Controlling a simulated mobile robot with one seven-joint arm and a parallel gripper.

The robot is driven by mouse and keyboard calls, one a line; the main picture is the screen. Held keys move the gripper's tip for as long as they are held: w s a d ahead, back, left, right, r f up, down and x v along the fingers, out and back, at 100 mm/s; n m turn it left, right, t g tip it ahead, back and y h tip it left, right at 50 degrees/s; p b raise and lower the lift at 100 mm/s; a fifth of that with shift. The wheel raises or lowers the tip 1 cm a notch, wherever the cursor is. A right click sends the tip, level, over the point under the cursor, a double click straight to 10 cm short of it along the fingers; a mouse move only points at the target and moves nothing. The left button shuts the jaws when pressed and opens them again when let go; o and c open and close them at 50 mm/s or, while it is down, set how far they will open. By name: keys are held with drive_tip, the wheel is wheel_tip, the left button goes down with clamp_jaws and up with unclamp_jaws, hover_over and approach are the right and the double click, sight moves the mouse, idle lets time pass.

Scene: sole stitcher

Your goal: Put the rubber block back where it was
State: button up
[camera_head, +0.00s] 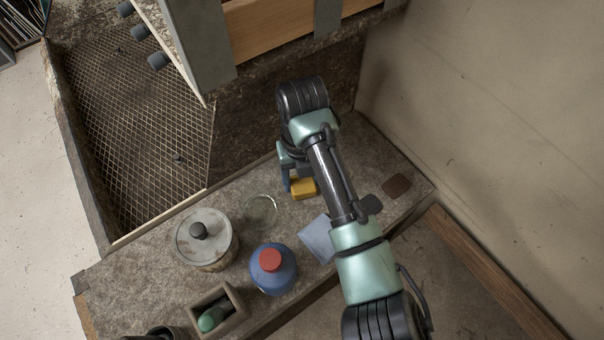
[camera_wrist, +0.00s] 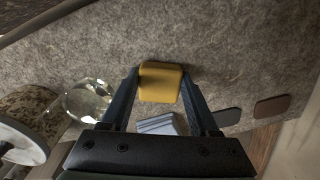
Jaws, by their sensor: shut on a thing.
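The rubber block appears to be the yellow block (camera_head: 303,188), which is held over or on the felt-like grey bench top. In the wrist view the yellow block (camera_wrist: 160,82) sits between the two dark fingertips. My gripper (camera_wrist: 159,78) is shut on it, one finger along each side. In the head view my gripper (camera_head: 292,184) reaches down at the back of the bench and partly hides the block. I cannot tell whether the block touches the bench. A dark grey flat pad (camera_wrist: 228,117) and a brown flat pad (camera_wrist: 271,106) lie to its right in the wrist view.
A clear glass dish (camera_head: 259,212), a lidded tin (camera_head: 206,240), a blue bottle (camera_head: 273,272) with a red cap and a small open box (camera_head: 235,305) stand left and front. A folded blue-grey cloth (camera_head: 317,238) lies near the front edge. A wall (camera_head: 490,130) bounds the right.

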sight(302, 180)
drive_tip(key=shift+f, duration=0.1)
drive_tip(key=shift+f, duration=0.15)
drive_tip(key=o, duration=1.3)
drive_tip(key=shift+r, duration=4.05)
